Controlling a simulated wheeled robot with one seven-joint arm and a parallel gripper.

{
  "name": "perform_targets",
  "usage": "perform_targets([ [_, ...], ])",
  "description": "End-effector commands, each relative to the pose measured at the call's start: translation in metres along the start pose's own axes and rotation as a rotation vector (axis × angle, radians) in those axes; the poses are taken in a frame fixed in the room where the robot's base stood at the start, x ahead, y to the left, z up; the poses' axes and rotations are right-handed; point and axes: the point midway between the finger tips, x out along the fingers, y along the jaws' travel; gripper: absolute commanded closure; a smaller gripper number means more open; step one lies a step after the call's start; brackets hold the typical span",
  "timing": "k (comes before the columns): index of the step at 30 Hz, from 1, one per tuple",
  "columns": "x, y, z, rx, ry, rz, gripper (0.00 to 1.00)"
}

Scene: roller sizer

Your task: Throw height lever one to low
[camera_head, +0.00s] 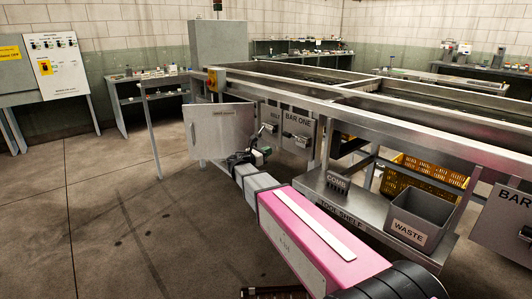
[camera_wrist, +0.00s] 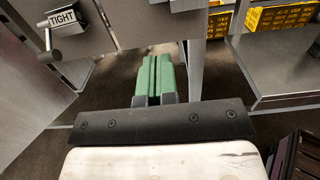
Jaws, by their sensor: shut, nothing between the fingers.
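The BAR ONE panel (camera_head: 301,119) hangs on the front of the sizer frame, with a dark lever or handle (camera_head: 295,138) on it. Which lever is height lever one cannot be read from here. My gripper (camera_head: 264,151) is near the panel, in front of it and a little left. In the wrist view my gripper's green fingers (camera_wrist: 153,73) are together and empty. A lever with a TIGHT label (camera_wrist: 62,18) and a rounded metal end (camera_wrist: 50,56) shows at the upper left, apart from the fingers. No height label is readable.
An open grey cabinet door (camera_head: 215,137) stands left of my gripper. The tool shelf (camera_head: 340,207), the COMB holder (camera_head: 338,180), the WASTE bin (camera_head: 418,219) and yellow crates (camera_head: 437,168) are to the right. The floor at left is clear.

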Motion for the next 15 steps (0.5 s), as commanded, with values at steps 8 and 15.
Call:
perform_targets([
  [8,0.055,0.001,0.0,0.001,0.001,-0.003,1.0],
  [15,0.08,0.0,0.019,0.002,0.001,-0.001,1.0],
])
